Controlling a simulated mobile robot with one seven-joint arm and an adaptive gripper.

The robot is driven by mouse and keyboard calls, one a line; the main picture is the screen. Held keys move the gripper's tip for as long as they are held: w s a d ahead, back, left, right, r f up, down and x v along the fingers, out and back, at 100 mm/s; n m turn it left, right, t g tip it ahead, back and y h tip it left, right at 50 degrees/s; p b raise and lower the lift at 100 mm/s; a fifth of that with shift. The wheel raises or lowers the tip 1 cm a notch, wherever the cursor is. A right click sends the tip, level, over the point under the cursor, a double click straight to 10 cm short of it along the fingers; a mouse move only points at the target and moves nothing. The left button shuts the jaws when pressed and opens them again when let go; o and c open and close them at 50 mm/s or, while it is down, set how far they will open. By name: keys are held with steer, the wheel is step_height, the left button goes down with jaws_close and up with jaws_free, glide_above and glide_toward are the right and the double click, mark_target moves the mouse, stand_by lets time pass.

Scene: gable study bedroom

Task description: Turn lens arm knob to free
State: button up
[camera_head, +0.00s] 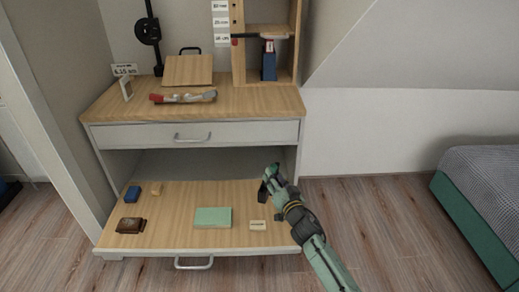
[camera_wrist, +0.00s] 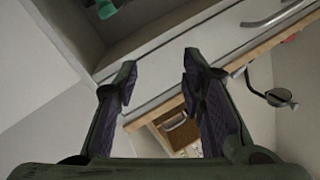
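A black upright post with a round black disc-shaped part (camera_head: 148,30) stands at the back left of the desk; I cannot tell whether this is the lens arm or its knob. In the wrist view a dark round part on a thin arm (camera_wrist: 277,97) shows at the right, beyond the desk edge, and I cannot tell its setting. My gripper (camera_head: 267,181) is above the right side of the pulled-out lower board, well apart from the post. In the wrist view my gripper (camera_wrist: 158,78) has its two fingers spread with nothing between them.
The desk top (camera_head: 245,101) holds a wooden slanted board (camera_head: 188,70), a red-ended tool (camera_head: 182,97) and a shelf rack (camera_head: 238,60). The low board (camera_head: 170,205) carries a green block (camera_head: 212,217), a brown item (camera_head: 130,225) and small blocks. A bed (camera_head: 485,190) stands right; floor between is clear.

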steer(key=w+a+r+t, duration=0.1)
steer(key=a+r, duration=0.4)
steer(key=r, duration=0.6)
steer(key=shift+w+a+r+n+t, duration=0.3)
steer(key=shift+w+a+n, duration=0.1)
steer(key=shift+w, duration=0.25)
steer(key=shift+o, duration=0.4)
